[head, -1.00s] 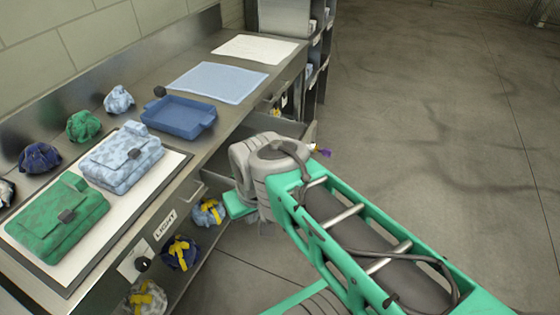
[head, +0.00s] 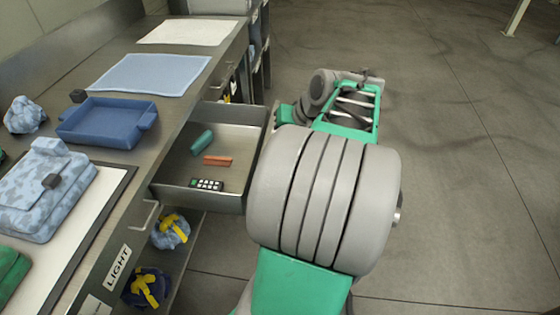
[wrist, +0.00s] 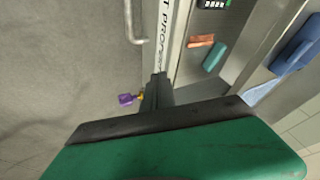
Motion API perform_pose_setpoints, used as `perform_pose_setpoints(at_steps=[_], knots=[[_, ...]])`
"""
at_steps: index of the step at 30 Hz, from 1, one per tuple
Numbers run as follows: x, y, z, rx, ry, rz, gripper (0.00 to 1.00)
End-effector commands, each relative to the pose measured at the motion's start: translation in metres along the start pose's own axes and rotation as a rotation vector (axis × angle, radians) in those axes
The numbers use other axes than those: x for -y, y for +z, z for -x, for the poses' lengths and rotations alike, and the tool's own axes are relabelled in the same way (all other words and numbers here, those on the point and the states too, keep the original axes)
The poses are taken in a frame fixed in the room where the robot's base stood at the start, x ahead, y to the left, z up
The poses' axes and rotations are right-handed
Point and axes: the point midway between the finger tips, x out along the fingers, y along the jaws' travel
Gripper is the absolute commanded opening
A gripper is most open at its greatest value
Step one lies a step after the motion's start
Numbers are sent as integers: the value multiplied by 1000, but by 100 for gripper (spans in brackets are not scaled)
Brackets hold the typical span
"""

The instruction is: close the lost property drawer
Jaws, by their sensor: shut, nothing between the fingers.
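The lost property drawer (head: 212,200) stands pulled out from under the counter in the head view. Its front panel, with partly readable lettering ending in "T PROPERTY" (wrist: 164,22), shows in the wrist view, with a bar handle (wrist: 135,22) on its outer side. Inside lie a teal item (head: 202,142), an orange-red item (head: 217,160) and a dark keypad-like item (head: 207,185). My gripper (wrist: 156,92) is shut and empty, close to the drawer front; I cannot tell whether it touches. In the head view my arm hides most of it.
A blue tray (head: 105,124), blue mat (head: 150,76) and patterned bag (head: 45,190) are on the counter. Wrapped bundles (head: 170,232) sit on the lower shelf. Floor right of my arm is clear.

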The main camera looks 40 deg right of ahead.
Motion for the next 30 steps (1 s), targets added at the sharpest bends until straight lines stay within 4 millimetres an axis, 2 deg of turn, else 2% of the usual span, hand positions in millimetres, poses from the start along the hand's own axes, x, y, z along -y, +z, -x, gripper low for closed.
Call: perform_pose_setpoints(at_steps=[1,3,6,11,23,27,30], knots=[[-36,0,-6,-34,-3,-53,0],[-62,-3,0,-67,-13,-96,0],[-79,-5,5,-91,-22,-123,0],[-80,-6,-7,-93,-25,-127,0],[-78,-14,-92,-92,-24,-125,0],[-57,-19,-102,-95,-23,-122,0],[-48,-21,-107,-95,-22,-124,0]])
